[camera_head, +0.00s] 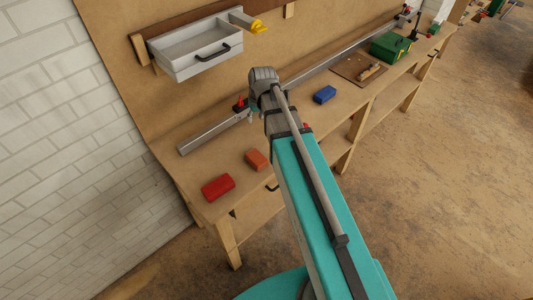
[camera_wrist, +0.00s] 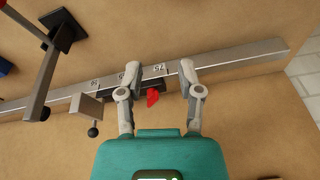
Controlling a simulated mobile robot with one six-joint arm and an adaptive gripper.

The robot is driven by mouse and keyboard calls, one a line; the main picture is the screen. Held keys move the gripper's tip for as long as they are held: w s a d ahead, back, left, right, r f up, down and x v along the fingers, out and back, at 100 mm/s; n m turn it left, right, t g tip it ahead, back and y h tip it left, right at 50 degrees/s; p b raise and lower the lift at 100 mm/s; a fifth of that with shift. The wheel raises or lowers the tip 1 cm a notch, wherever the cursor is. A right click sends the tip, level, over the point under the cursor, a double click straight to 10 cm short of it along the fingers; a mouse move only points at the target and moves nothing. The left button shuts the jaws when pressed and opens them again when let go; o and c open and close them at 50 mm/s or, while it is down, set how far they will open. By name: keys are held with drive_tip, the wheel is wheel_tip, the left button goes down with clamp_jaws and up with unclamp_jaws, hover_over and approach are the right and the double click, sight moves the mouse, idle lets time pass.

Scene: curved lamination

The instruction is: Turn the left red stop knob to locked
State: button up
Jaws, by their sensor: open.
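The left red stop knob (camera_head: 240,103) shows on the metal rail (camera_head: 200,136), just left of my gripper in the head view. In the wrist view the red knob (camera_wrist: 153,97) sits on a dark stop block (camera_wrist: 152,83) on the numbered rail (camera_wrist: 235,62). It points slantwise across the front of the block. My gripper (camera_wrist: 160,92) is open, with one finger on each side of the knob and clear gaps to it. No contact with the knob shows. In the head view my arm hides most of the gripper.
A metal flag plate (camera_wrist: 87,108) with a black ball knob hangs beside the left finger. On the bench lie a red block (camera_head: 218,187), an orange block (camera_head: 256,159) and a blue block (camera_head: 325,94). A white drawer (camera_head: 190,55) is above; a green box (camera_head: 390,46) stands farther right.

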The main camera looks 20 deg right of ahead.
drive_tip(key=s+f+m+g+b, duration=0.1)
drive_tip(key=s+f+b, duration=0.3)
drive_tip(key=s, duration=0.8)
drive_tip(key=shift+d+f+m+g+h, duration=0.3)
drive_tip(key=shift+f+m+h, duration=0.1)
drive_tip(key=shift+f+m, duration=0.25)
drive_tip(key=shift+s+r, duration=0.1)
drive_tip(key=shift+s, duration=0.05)
drive_tip(key=shift+s+m, duration=0.25)
drive_tip(key=shift+s, duration=0.85)
drive_tip(key=shift+o, duration=0.7)
drive_tip(key=shift+w, duration=0.1)
drive_tip(key=shift+a, duration=0.1)
